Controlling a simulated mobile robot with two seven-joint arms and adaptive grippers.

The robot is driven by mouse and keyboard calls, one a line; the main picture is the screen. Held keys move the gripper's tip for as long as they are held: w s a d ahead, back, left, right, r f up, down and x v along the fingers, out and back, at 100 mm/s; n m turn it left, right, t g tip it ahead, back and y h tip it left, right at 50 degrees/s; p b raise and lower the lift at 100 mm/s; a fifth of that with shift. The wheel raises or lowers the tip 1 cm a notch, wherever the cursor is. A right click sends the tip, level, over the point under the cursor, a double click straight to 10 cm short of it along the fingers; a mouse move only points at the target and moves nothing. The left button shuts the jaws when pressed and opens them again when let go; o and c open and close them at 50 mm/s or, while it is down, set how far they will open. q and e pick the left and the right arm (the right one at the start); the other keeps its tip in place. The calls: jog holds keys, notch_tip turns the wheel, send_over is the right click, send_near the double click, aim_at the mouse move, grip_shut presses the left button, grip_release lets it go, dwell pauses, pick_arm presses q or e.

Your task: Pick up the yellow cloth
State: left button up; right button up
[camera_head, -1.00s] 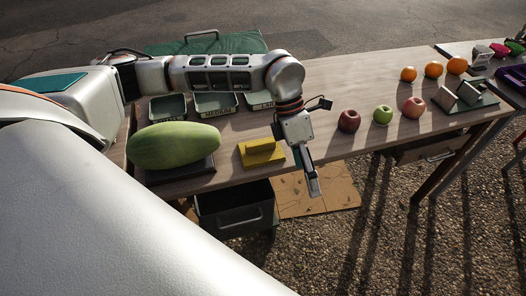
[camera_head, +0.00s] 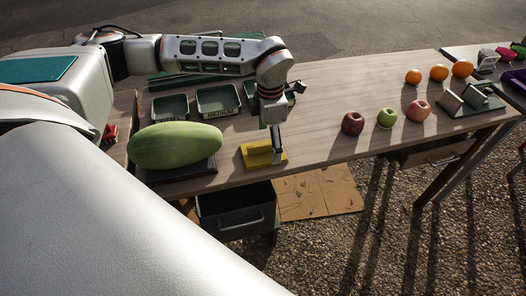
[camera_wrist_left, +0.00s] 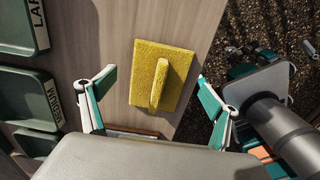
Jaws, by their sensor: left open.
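The yellow cloth (camera_head: 257,158) lies near the front edge of the wooden table, just right of the green melon. It is a flat rectangle with a raised ridge along its middle. My left gripper (camera_head: 277,150) points down at its right part in the head view. In the left wrist view the cloth (camera_wrist_left: 146,88) lies between the two spread fingers of the open left gripper (camera_wrist_left: 155,78), with the ridge running roughly lengthwise. I cannot tell whether the fingers touch it. My right gripper is not in view.
The green melon (camera_head: 174,145) rests on a dark base (camera_head: 190,172) left of the cloth. Green trays (camera_head: 217,99) stand behind it. A red apple (camera_head: 352,123), a green apple and oranges lie to the right. An open dark drawer (camera_head: 237,215) is below the front edge.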

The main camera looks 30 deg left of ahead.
pick_arm(q)
notch_tip(320, 180, down, 2)
jog(key=shift+f, duration=0.1)
jog(key=c, duration=1.2)
